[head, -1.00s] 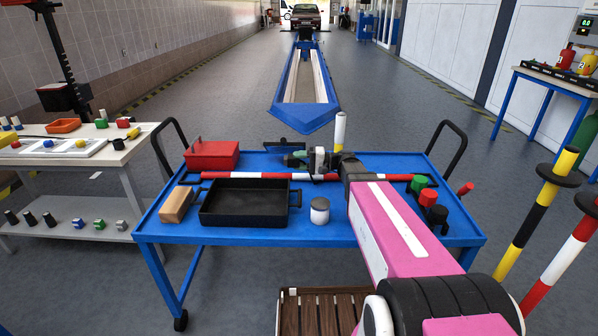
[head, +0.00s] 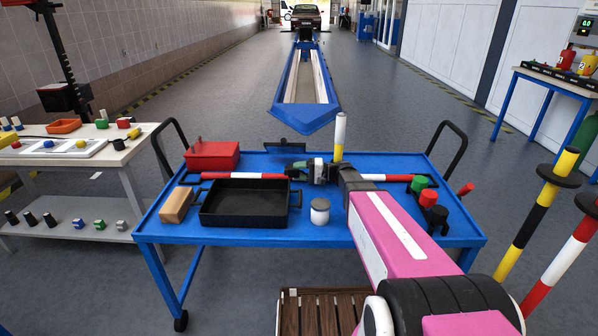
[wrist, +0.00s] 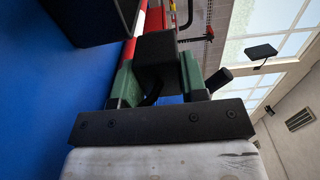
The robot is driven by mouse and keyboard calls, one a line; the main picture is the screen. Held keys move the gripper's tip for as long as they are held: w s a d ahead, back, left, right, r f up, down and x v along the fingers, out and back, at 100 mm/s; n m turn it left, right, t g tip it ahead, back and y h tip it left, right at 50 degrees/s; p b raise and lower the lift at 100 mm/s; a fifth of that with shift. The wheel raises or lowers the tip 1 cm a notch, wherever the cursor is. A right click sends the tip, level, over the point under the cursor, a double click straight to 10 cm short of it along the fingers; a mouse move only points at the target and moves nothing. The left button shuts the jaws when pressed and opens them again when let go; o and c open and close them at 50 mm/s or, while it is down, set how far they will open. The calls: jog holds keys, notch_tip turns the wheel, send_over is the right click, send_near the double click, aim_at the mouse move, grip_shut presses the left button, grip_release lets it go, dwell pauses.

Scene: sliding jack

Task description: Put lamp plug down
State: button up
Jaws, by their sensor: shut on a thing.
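My gripper (head: 299,169) reaches leftward, low over the back middle of the blue trolley top (head: 300,223), by the red and white striped bar (head: 247,176). In the wrist view its green-sided fingers (wrist: 160,80) are closed on a black block, which I take to be the lamp plug (wrist: 157,52). A dark cord-like curve shows below the block between the fingers. In the head view the plug is small and hard to separate from the gripper. I cannot tell whether it touches the trolley top.
A black tray (head: 243,218) lies in front of the gripper, with a white jar (head: 320,211) beside it. A red box (head: 212,155) is at the back left. A white and yellow post (head: 339,135) stands close behind the gripper. Green, red and black knobs (head: 428,198) stand at right.

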jog(key=shift+f, duration=0.25)
jog(key=o, duration=1.1)
jog(key=shift+c, duration=0.2)
jog(key=shift+r, duration=0.15)
jog(key=shift+r, duration=0.3)
jog(key=d, duration=1.2)
jog(key=shift+s, duration=0.25)
